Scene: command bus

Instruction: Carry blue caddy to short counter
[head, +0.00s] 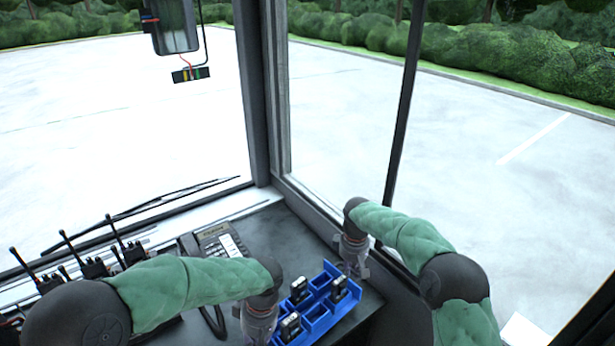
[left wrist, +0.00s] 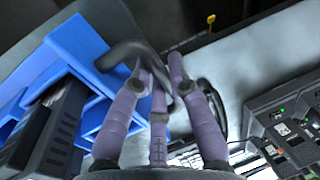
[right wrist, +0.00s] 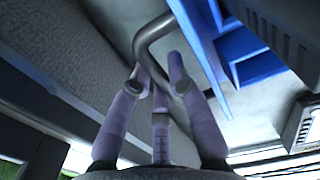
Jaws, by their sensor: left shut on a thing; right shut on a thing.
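The blue caddy (head: 318,313) sits over the right end of the dark counter, with several black devices (head: 299,289) standing in its compartments. My left gripper (head: 260,322) is at its left end, and its fingers close around a dark bent handle (left wrist: 122,56) beside the blue wall (left wrist: 75,50). My right gripper (head: 354,264) is at its far right end, shut around a grey bent handle (right wrist: 150,40) next to the blue wall (right wrist: 240,45). I cannot tell whether the caddy's base touches the counter.
A desk phone (head: 220,240) stands on the dark counter (head: 275,235) left of the caddy. Several radios with antennas (head: 90,265) stand further left. Window frames (head: 262,100) rise behind, and a dark post (head: 400,130) stands near my right arm.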

